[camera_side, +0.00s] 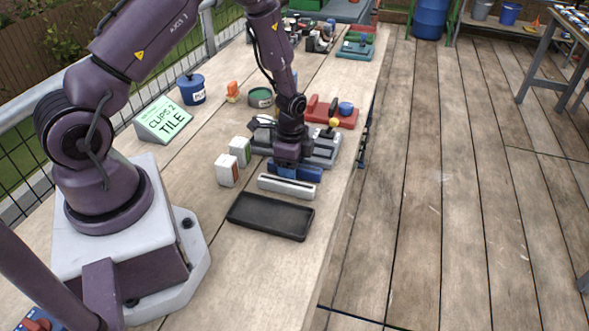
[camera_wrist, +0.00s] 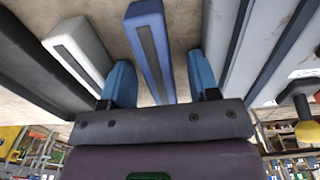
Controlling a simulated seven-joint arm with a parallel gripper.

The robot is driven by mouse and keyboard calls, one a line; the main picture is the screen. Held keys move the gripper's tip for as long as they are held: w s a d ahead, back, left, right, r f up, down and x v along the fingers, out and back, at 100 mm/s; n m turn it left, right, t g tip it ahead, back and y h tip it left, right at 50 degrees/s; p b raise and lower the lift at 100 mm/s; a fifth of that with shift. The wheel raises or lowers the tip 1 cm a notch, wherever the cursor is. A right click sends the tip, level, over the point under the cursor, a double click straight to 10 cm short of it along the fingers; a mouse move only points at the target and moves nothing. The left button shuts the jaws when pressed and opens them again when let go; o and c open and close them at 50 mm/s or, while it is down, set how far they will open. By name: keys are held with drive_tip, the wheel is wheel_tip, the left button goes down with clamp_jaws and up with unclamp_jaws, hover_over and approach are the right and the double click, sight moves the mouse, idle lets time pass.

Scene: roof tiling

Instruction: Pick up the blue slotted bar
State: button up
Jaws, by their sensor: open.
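The blue slotted bar (camera_wrist: 150,45) has a dark slot along its top. In the wrist view it lies between the two blue fingers of my gripper (camera_wrist: 160,72), with a visible gap on each side. My gripper is open and holds nothing. In the side view my gripper (camera_side: 292,166) is low over the bench, and the blue bar (camera_side: 312,174) shows partly beneath it. The gripper hides much of the bar there, and I cannot tell its exact height above the bar.
A white slotted bar (camera_side: 286,186) lies parallel beside the blue one, with a black tray (camera_side: 270,217) beyond it. A grey fixture (camera_side: 325,150) stands close on the other side. Two white blocks (camera_side: 227,170) stand to the left. A red fixture (camera_side: 335,113) is farther back.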

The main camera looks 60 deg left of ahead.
drive_tip(key=c, duration=1)
drive_tip(key=shift+r, duration=0.1)
drive_tip(key=shift+r, duration=0.55)
drive_tip(key=s+d+r, duration=0.4)
drive_tip(key=s+r, duration=0.7)
drive_tip(key=s, duration=0.3)
drive_tip(key=w+a+f, duration=0.1)
drive_tip(key=w+a, duration=0.4)
drive_tip(key=w, duration=0.5)
drive_tip(key=w+a+f, duration=0.1)
drive_tip(key=w+a, duration=0.4)
drive_tip(key=w, duration=0.5)
drive_tip(key=shift+s+d+f, duration=0.15)
drive_tip(key=shift+f, duration=1.65)
drive_tip(key=shift+s+d+f, duration=0.1)
drive_tip(key=shift+f, duration=1.65)
